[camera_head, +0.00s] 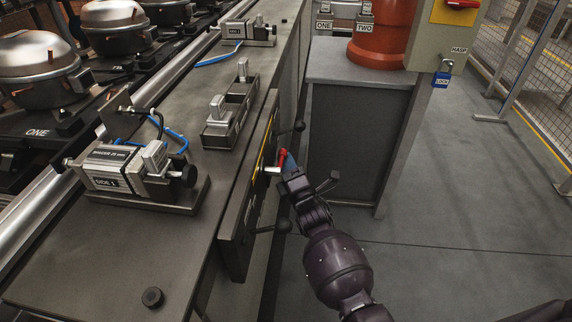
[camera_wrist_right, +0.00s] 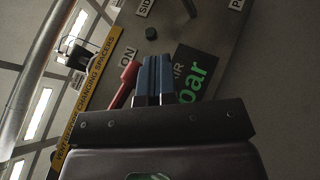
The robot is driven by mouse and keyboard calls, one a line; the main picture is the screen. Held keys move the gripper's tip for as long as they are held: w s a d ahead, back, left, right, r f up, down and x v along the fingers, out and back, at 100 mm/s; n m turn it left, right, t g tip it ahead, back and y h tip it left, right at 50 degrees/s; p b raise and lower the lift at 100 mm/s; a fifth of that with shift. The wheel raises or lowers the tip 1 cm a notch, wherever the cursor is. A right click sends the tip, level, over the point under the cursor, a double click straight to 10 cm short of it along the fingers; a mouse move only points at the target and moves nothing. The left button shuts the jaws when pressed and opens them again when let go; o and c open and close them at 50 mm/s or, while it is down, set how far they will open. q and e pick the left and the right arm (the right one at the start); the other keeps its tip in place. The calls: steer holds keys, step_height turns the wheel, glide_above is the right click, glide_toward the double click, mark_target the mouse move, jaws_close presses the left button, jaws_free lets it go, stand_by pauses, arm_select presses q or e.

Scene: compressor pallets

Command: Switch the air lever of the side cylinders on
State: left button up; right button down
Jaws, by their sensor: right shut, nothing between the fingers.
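The red air lever (camera_head: 282,157) is on the upright side panel (camera_head: 243,205) of the bench. In the right wrist view the red lever (camera_wrist_right: 126,82) lies tilted beside an "ON" label (camera_wrist_right: 127,57). My right gripper (camera_head: 290,162) is at the panel, close beside the lever. Its blue fingertips (camera_wrist_right: 153,78) are shut with nothing between them, just right of the lever in the wrist view. I cannot tell whether they touch it. A side cylinder (camera_head: 125,167) with a blue hose sits on the bench top. My left gripper is out of view.
Black knobs (camera_head: 283,226) stick out from the panel around my right arm. A grey cabinet (camera_head: 345,150) with an orange cylinder (camera_head: 381,35) stands behind. The floor at right is clear up to the mesh fence (camera_head: 510,45).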

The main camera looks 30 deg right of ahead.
steer(key=shift+r, duration=0.1)
stand_by(0.5)
arm_select(q)
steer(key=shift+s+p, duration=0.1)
steer(key=shift+p, duration=0.3)
arm_select(e)
steer(key=v, duration=0.7)
steer(key=shift+s, duration=0.2)
